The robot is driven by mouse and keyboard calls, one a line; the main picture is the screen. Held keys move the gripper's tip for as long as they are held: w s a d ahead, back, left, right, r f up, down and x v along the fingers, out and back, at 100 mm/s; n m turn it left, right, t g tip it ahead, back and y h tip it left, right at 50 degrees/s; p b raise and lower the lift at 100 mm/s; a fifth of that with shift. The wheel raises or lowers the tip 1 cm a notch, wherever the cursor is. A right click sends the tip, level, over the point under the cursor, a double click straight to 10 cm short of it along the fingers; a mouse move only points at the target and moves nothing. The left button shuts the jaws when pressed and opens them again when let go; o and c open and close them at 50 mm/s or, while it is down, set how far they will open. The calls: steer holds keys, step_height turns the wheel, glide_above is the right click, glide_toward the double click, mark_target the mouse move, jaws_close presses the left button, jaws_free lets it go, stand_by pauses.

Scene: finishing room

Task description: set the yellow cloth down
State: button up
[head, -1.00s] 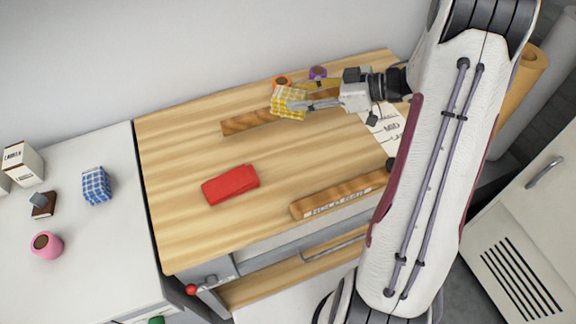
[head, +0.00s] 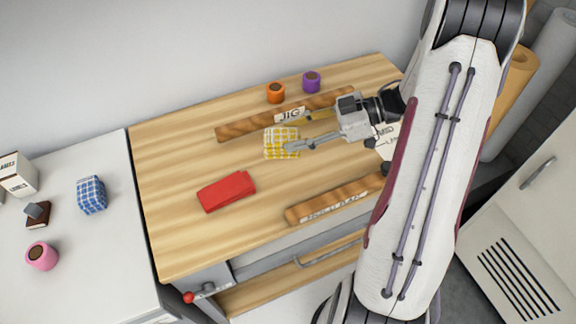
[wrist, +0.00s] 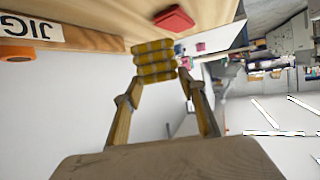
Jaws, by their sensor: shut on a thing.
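The yellow checked cloth (head: 279,143) is folded and held at the tips of my gripper (head: 290,146). In the head view it appears over the wooden table, between the back wooden bar and the red cloth; I cannot tell whether it touches the tabletop. The wrist view shows the cloth (wrist: 154,60) between the two fingertips of my gripper (wrist: 155,85), with its folded layers visible. My gripper is shut on it.
A red folded cloth (head: 227,191) lies on the table (head: 175,160). A bar labelled JIG (head: 245,127) lies behind, another bar (head: 330,205) along the front. Orange (head: 275,93) and purple (head: 311,82) cups stand at the back. The table's left part is clear.

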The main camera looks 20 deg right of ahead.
steer(key=shift+f, duration=2.95)
steer(key=shift+f, duration=1.9)
steer(key=shift+f, duration=0.1)
steer(key=o, duration=1.1)
steer(key=shift+o, duration=0.2)
